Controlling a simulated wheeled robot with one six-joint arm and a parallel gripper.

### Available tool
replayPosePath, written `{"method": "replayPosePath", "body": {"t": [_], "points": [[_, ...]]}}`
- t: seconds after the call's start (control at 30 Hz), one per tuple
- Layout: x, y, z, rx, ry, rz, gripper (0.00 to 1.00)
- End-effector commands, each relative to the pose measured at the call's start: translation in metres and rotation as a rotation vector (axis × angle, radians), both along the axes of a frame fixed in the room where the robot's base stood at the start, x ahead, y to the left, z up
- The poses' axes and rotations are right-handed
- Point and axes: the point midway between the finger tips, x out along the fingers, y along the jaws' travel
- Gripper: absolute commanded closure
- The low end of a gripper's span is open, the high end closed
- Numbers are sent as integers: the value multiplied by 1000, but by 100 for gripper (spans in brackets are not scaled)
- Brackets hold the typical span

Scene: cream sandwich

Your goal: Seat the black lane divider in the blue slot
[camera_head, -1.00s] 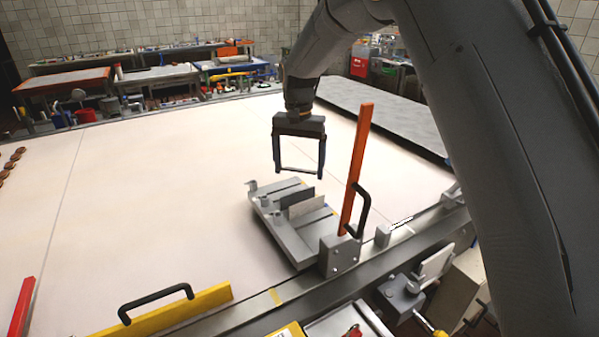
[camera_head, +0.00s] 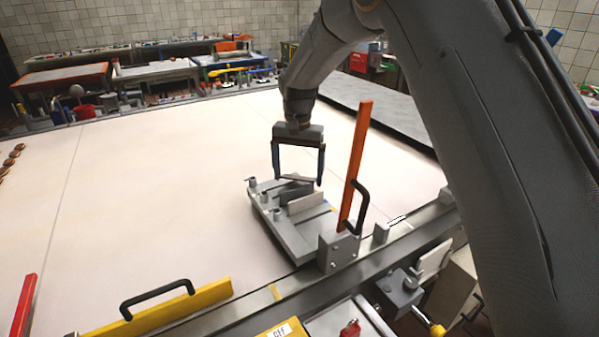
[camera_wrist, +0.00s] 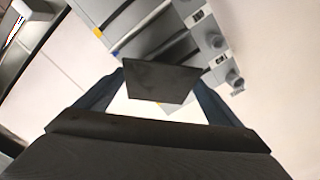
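The black lane divider (camera_wrist: 160,80) is a dark flat plate spanning the gap between the fingertips in the wrist view. My gripper (camera_head: 298,181) is shut on it by its two ends, just above the grey slotted fixture (camera_head: 285,236). In the head view the divider shows only as a thin, slightly tilted strip, close to the plates standing in the fixture. In the wrist view the fixture (camera_wrist: 205,20) lies beyond the divider. A small blue mark (camera_wrist: 117,57) shows at one slot end; the divider hides part of the slots.
A light plate (camera_head: 306,202) stands in the fixture. An upright orange bar (camera_head: 355,160) with a black handle rises right of it. A yellow bar (camera_head: 180,308) with a handle lies front left.

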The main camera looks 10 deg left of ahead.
Motion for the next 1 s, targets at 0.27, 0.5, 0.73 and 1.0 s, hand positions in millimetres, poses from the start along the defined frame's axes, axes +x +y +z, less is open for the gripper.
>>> {"method": "replayPosePath", "body": {"t": [0.27, 0.5, 0.73, 1.0], "points": [[0, 0, 1, 0, 0, 0, 0], [2, 0, 22, 2, -4, 0, 0], [2, 0, 69, 2, -5, 0, 0], [1, 0, 116, 1, -2, 0, 0]]}}
